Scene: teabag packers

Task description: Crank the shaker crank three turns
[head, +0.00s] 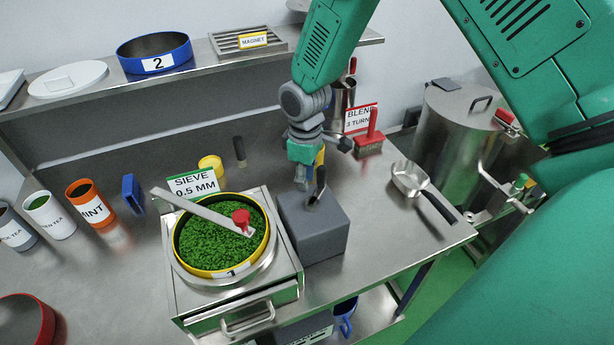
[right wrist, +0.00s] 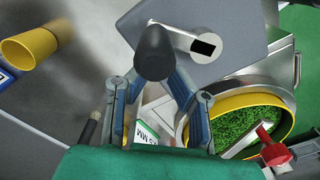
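The shaker's grey drive box (head: 318,238) stands on the steel bench, right of the sieve (head: 266,255). In the right wrist view a light metal crank arm (right wrist: 184,36) lies on top of the box, with a dark upright crank handle (right wrist: 153,52) at its end. My right gripper (head: 309,186) points down over the box. Its fingertips sit on both sides of the handle, which fills the gap; it looks shut on the handle. The handle's lower part is hidden in the head view. The yellow-rimmed sieve holds green leaves. My left gripper is not in view.
A flat bar with a red knob (head: 241,217) crosses the sieve. A "SIEVE 0.5 MM" sign (head: 193,185) stands behind it. Labelled tins, including an orange one (head: 84,192), stand at the left.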

